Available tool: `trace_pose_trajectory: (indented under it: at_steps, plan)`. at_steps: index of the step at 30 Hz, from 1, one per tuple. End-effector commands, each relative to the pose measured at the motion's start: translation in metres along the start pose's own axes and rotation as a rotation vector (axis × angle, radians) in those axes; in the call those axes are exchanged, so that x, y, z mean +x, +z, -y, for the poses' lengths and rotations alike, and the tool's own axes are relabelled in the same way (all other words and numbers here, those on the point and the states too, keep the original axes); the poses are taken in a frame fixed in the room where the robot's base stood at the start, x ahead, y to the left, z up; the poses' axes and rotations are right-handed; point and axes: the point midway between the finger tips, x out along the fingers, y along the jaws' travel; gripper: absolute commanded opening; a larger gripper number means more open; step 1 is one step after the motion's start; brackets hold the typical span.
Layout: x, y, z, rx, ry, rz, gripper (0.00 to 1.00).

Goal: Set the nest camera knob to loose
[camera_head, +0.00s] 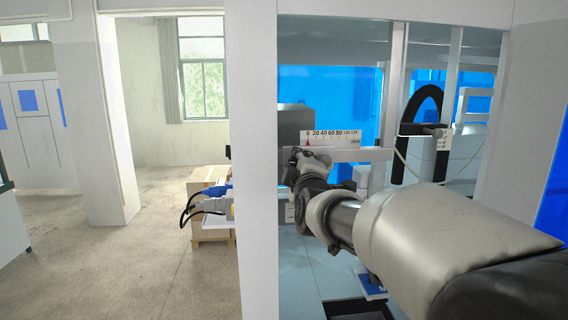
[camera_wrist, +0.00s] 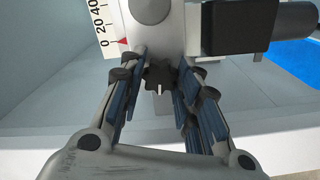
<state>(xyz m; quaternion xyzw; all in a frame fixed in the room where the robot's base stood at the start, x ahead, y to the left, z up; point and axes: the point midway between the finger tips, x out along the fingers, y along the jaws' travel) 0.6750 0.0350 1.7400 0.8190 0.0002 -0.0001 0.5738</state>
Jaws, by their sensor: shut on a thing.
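The knob (camera_wrist: 159,77) is a small dark lobed knob with a pale mark on its lower part, in the middle of the wrist view. My gripper (camera_wrist: 160,66) has its fingers on both sides of the knob and is shut on it. The knob sits under a grey housing (camera_wrist: 190,30). In the head view my gripper (camera_head: 308,162) is at the housing below the scale, and the knob is hidden behind it. I cannot read any loose or tight marking.
A white scale (camera_head: 335,138) with a red pointer near 0 runs beside the knob; it also shows in the wrist view (camera_wrist: 102,25). A dark cylinder (camera_wrist: 282,18) sticks out to the right. A white post (camera_head: 255,160) stands left of my arm. Blue panels (camera_head: 345,100) lie behind.

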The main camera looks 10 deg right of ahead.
Motion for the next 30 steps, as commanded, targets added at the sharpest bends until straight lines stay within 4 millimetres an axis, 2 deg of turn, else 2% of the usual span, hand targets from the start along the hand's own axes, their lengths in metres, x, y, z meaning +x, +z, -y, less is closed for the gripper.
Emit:
trace_pose_trajectory:
  at_steps: [10, 25, 26, 30]
  plan:
    - [0.0000, 0.0000, -0.0002, -0.126, 0.001, 0.000, 0.07]
    - [0.0000, 0.0000, -0.0001, -0.144, 0.000, 0.000, 0.07]
    - [0.0000, 0.0000, -0.0001, -0.144, 0.000, 0.000, 0.31]
    - [0.0000, 0.0000, -0.0001, -0.143, 0.000, 0.000, 0.39]
